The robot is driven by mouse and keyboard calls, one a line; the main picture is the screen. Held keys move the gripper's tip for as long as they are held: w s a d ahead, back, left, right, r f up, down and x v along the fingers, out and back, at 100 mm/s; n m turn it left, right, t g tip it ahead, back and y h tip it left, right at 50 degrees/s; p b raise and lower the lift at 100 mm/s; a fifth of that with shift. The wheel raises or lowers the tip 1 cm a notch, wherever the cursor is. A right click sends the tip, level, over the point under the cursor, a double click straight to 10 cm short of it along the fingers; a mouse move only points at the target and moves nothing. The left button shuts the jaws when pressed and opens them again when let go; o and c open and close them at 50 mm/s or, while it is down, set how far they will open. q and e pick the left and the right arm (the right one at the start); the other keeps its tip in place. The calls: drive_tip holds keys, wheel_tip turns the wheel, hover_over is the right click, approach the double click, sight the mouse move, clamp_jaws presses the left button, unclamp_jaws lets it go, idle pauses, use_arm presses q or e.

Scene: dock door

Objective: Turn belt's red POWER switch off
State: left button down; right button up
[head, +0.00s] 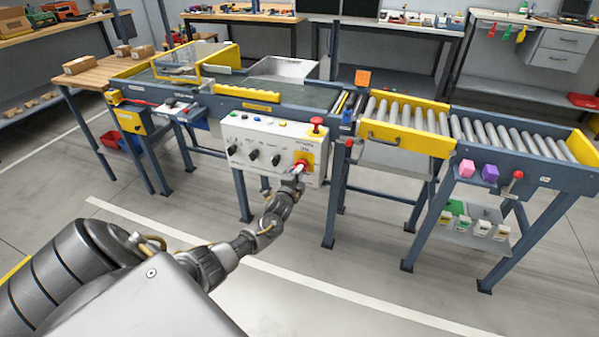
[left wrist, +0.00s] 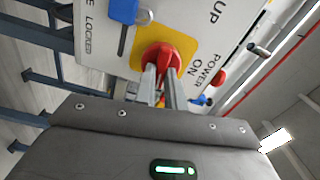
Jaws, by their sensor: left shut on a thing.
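The white control panel (head: 275,148) hangs on the front of the belt conveyor. The red POWER switch (head: 301,164) sits on a yellow plate (head: 309,158) at the panel's lower right. My left gripper (head: 296,174) is at this switch. In the left wrist view the two fingers (left wrist: 163,82) are shut on the red switch knob (left wrist: 160,54), on its yellow plate (left wrist: 183,43). The words POWER ON are printed beside it. The fingers hide part of the knob, so its exact angle is hard to tell. My right gripper is out of view.
Black knobs (head: 253,154) are to the left on the panel, and a red mushroom button (head: 317,122) stands at its top right. A blue handle (left wrist: 124,11) is close to the fingers. Roller conveyors (head: 405,115) stand to the right. The floor in front is clear.

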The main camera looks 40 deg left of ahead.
use_arm(q)
drive_tip(key=shift+f+m, duration=0.1)
drive_tip(key=shift+m, duration=0.7)
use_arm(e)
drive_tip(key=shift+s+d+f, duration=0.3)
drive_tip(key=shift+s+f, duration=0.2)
use_arm(q)
drive_tip(key=c, duration=1.5)
unclamp_jaws()
drive_tip(key=shift+o, duration=0.2)
